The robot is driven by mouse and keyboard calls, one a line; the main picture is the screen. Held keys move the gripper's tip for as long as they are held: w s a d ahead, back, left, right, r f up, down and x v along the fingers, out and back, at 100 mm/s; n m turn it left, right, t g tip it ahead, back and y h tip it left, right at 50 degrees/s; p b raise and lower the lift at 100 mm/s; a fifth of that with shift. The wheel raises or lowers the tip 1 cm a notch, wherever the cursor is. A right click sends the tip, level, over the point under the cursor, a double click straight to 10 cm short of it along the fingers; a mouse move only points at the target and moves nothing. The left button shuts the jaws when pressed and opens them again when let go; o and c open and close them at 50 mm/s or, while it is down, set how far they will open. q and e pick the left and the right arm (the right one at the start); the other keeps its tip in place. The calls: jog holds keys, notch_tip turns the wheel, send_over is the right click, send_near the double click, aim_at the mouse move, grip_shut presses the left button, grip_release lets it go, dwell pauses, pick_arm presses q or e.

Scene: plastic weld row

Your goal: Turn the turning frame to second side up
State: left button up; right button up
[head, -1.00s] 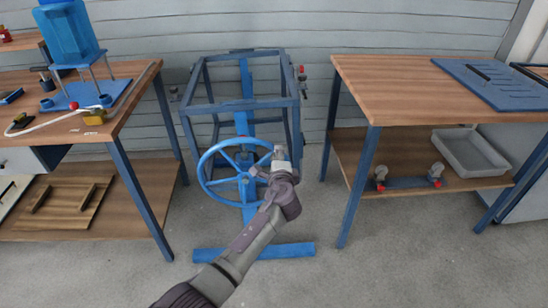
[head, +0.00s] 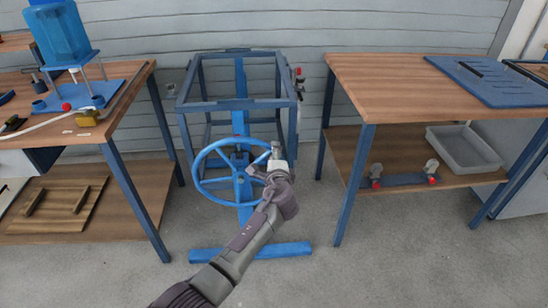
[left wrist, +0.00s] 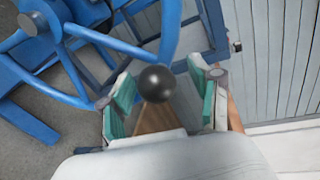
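The turning frame (head: 238,104) is a blue box-shaped open frame on a blue post and floor foot, standing between two benches in the head view. A blue spoked handwheel (head: 197,172) is on its front. In the left wrist view, part of the wheel (left wrist: 120,42) fills the upper left. My left gripper (head: 274,162) is at the right side of the wheel rim. In the wrist view its two teal-padded fingers (left wrist: 160,98) stand apart on either side of a dark ball knob (left wrist: 157,82), with gaps visible on both sides. My right gripper is not in view.
A wooden bench (head: 140,88) with a blue fixture (head: 62,38) stands left. Another bench (head: 385,85) stands right, with a blue plate (head: 490,78) on top and a grey tray (head: 463,150) on its shelf. The floor in front is clear.

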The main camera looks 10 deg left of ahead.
pick_arm(q)
jog(key=v, duration=1.2)
dwell(0.3)
